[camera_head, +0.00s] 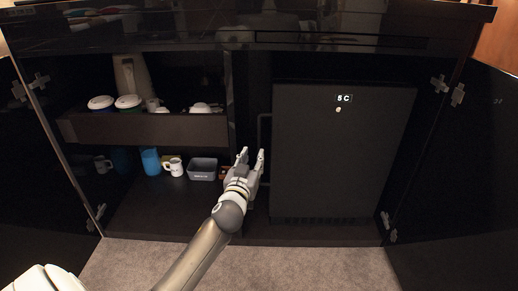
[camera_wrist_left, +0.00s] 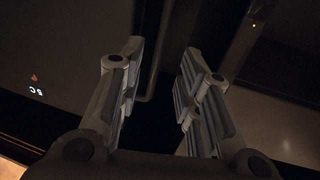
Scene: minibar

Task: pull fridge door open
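The fridge door (camera_head: 335,160) is a black panel on the right side of the cabinet. It looks shut, with a small "5 C" display near its top. My left gripper (camera_head: 251,156) is just left of the door's left edge, in front of the dark gap beside the fridge. The display (camera_wrist_left: 36,91) shows at the left of that view. I cannot tell whether a finger touches the door. My right gripper is not in view.
Cabinet doors stand open at the left (camera_head: 40,170) and right (camera_head: 460,170). Left shelves hold lidded cups (camera_head: 128,102), a blue cup (camera_head: 151,161), a white mug (camera_head: 174,167) and a grey box (camera_head: 202,169). Carpet (camera_head: 250,268) lies clear in front.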

